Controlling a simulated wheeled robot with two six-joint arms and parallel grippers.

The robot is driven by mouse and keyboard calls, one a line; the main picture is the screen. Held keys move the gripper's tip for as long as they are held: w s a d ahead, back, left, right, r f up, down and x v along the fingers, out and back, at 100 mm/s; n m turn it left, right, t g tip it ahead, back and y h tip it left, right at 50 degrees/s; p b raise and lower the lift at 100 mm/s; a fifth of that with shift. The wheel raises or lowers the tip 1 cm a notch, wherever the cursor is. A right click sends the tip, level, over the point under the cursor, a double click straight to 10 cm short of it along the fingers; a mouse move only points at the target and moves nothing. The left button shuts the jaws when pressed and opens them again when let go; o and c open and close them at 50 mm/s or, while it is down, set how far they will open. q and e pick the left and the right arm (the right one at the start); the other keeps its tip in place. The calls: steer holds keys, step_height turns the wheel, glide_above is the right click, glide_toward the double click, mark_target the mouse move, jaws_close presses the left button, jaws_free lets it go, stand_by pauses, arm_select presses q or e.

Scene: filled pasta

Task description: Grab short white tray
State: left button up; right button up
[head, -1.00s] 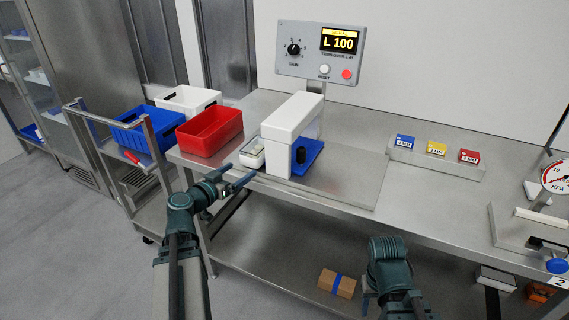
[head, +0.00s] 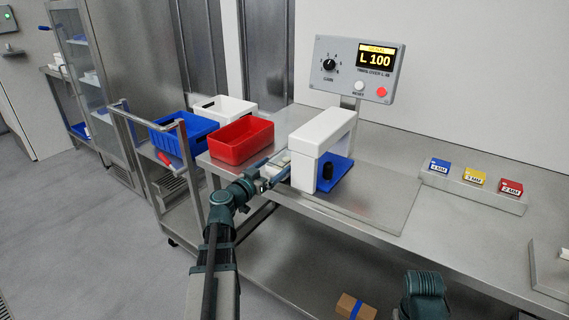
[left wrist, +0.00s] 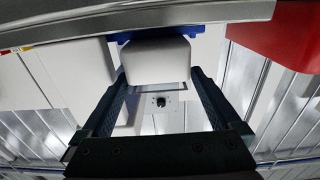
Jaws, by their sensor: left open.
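The short white tray (head: 283,158) stands on the steel bench between the red bin and the white arch-shaped machine, at the bench's front edge. It shows only in part behind my left gripper. My left gripper (head: 276,171) is open at the front of the tray, with its fingers pointing to it; I cannot tell if they touch it.
The red bin (head: 240,143) is close left, with a blue crate (head: 183,139) and a white crate (head: 224,108) beyond.

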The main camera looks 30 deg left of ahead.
mark_target(284, 157)
arm_select(q)
steer(key=shift+w+d+r, duration=0.1)
steer(key=shift+w+d, duration=0.05)
steer(key=shift+w, duration=1.35)
steer(key=shift+w+d, duration=0.15)
steer(key=shift+w, duration=1.3)
steer(key=shift+s, duration=0.1)
steer(key=c, duration=1.2)
arm_select(e)
steer(key=shift+r, duration=0.15)
arm_select(q)
steer(key=shift+r, duration=0.1)
